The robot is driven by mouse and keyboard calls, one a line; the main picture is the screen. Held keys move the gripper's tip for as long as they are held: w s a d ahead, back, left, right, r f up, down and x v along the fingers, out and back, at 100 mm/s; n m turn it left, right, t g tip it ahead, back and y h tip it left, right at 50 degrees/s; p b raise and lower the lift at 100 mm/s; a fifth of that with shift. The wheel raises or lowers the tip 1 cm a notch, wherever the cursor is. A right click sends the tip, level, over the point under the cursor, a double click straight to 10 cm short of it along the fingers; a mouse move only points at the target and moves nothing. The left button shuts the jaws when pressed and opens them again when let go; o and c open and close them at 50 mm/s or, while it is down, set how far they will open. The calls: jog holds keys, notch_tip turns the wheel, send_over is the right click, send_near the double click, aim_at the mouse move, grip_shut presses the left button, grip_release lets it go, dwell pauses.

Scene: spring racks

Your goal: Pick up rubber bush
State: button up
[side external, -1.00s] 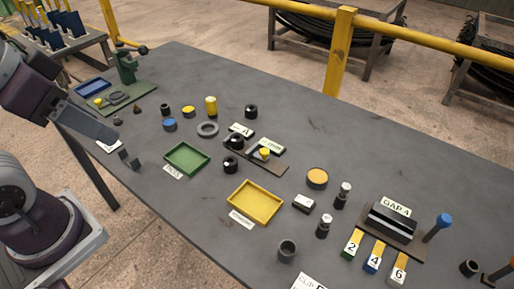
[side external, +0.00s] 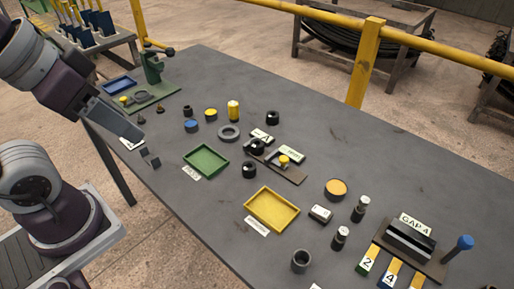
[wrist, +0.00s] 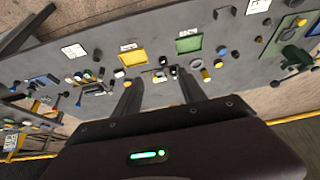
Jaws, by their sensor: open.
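Several short black ring-like pieces stand on the grey table. I cannot tell which is the rubber bush. One black piece (side external: 249,170) stands between the green and yellow trays in the side view. Another black piece (side external: 256,146) is on a small dark fixture, and a third black piece (side external: 272,117) stands behind it. They are small and blurred in the wrist view. My gripper (wrist: 160,80) is open, with its two dark fingers apart and nothing visibly held between them. It is above the table; its fingertips cannot be made out in the side view.
A green tray (side external: 206,161) and a yellow tray (side external: 271,209) lie on the table. A dark bracket (side external: 150,158) stands near the front left edge. A gap gauge block (side external: 410,238) is at the right. A yellow rail (side external: 240,28) runs behind. Bare table lies toward the back right.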

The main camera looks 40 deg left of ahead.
jog(key=shift+o, duration=0.2)
dwell(0.4)
jog(key=m+g, duration=0.6)
jog(key=m, duration=1.1)
send_over(257, 143)
jog(key=d, duration=0.1)
jog(key=f, duration=2.4)
jog(key=shift+s+f, duration=0.4)
notch_tip(257, 143, down, 7)
jog(key=shift+a, duration=0.15)
grip_shut()
